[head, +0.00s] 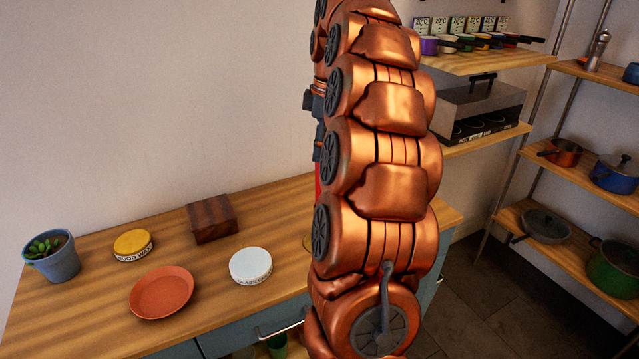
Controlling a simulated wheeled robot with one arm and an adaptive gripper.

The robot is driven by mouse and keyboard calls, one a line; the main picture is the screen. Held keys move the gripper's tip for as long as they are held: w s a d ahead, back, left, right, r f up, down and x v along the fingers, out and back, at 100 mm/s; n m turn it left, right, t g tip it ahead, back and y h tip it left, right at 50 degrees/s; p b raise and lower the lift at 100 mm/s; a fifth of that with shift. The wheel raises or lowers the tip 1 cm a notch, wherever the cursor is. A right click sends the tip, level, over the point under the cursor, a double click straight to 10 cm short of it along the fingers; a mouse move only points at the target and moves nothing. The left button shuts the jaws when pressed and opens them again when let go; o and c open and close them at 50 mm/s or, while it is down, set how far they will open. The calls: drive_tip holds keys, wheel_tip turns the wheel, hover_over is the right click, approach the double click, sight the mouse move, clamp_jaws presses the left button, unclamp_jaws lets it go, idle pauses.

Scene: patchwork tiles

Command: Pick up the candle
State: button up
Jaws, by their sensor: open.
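No candle shows clearly. A narrow red strip (318,186) shows at the left edge of my copper arm, above the counter; it may be part of the candle, but the arm hides the rest. A small yellowish edge (308,242) shows lower down, beside the arm at counter level. Dark parts of my gripper (318,140) show just above the red strip, behind the arm. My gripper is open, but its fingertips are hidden. I cannot tell whether it touches the red thing.
The wooden counter (80,300) holds a potted succulent (55,262), yellow tin (133,243), dark wooden block (212,218), terracotta plate (162,292) and white tin (250,265). Shelves with pans (565,152) stand right. The counter's left front is clear.

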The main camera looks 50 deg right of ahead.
sight(318, 166)
drive_tip(key=shift+s+a+f+p, duration=0.15)
drive_tip(key=shift+f+p, duration=0.45)
drive_tip(key=shift+f, duration=0.65)
drive_tip(key=shift+w+a+f+p, duration=0.1)
drive_tip(key=shift+f+p, duration=0.05)
drive_tip(key=shift+f, duration=0.55)
drive_tip(key=shift+w+a+f+p, duration=0.1)
drive_tip(key=shift+f+p, duration=0.05)
drive_tip(key=shift+f, duration=0.5)
drive_tip(key=shift+d, duration=0.1)
drive_tip(key=shift+c, duration=0.3)
clamp_jaws()
